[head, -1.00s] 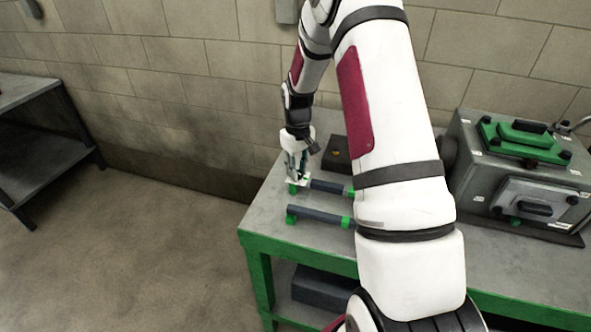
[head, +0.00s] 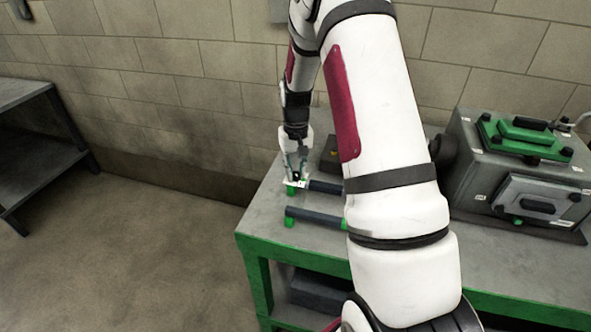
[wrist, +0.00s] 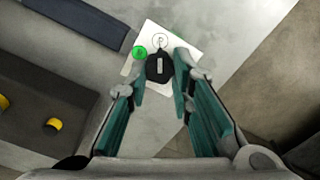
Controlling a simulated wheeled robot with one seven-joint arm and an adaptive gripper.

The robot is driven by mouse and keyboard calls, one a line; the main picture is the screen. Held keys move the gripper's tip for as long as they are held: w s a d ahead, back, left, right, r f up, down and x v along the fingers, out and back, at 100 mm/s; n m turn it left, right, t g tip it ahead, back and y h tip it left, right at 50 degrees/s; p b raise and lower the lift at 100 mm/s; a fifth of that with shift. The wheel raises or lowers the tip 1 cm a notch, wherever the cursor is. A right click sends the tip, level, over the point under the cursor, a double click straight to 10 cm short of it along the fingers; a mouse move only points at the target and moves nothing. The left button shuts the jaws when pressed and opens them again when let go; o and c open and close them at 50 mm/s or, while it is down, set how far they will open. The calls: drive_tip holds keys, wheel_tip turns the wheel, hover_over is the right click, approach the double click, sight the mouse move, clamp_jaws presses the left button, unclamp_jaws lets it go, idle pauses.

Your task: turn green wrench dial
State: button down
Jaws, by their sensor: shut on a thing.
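At that end is a white plate (wrist: 205,52) carrying a dial with a black knob (wrist: 158,68). A green dot (wrist: 139,52) sits left of the knob, and a circled letter mark (wrist: 159,41) is just beyond it. My gripper (head: 297,177) points down over the dial; in the wrist view its teal-padded fingers are shut on the black knob from both sides. The wrench's right part is hidden behind my arm in the head view.
A second dark bar with green ends (head: 312,216) lies in front on the bench (head: 262,222). A dark open box (wrist: 40,125) with yellow pieces is close beside the dial. A grey machine with green parts (head: 500,165) stands right. The wall is behind.

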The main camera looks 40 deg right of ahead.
sight(296, 173)
drive_tip(key=c, duration=1.4)
unclamp_jaws()
drive_tip(key=shift+r, duration=6.05)
